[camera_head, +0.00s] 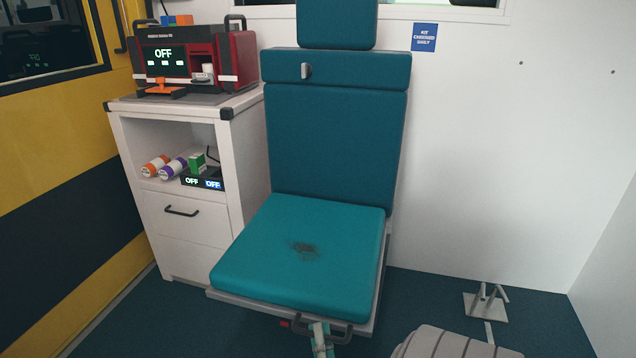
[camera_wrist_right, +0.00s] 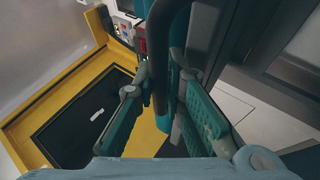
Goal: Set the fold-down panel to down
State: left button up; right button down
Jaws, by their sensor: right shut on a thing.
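The fold-down panel (camera_head: 302,250) is the teal seat cushion with a dark stain, on a pale frame below the teal backrest (camera_head: 336,150). It sticks out from the wall, folded out and roughly level; I cannot tell whether it is fully down. A dark handle (camera_head: 342,334) is on its front edge. My right gripper (camera_head: 321,342) is at the handle, at the bottom of the head view. In the right wrist view, the dark bar of the handle (camera_wrist_right: 160,55) runs between the teal-padded fingers of my right gripper (camera_wrist_right: 160,85). My left gripper is not in view.
A white cabinet (camera_head: 185,222) stands left of the seat, with a red device (camera_head: 190,62) on top and bottles (camera_head: 172,168) on its shelf. A metal bracket (camera_head: 485,305) stands on the floor at the right. The dark floor (camera_head: 425,290) between seat and bracket is clear.

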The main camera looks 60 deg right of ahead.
jog(key=c, duration=1.9)
grip_release()
jog(key=shift+d+f, duration=0.1)
jog(key=shift+f, duration=0.3)
jog(key=shift+s, duration=0.15)
jog(key=v, duration=0.7)
jog(key=shift+s+f, duration=0.1)
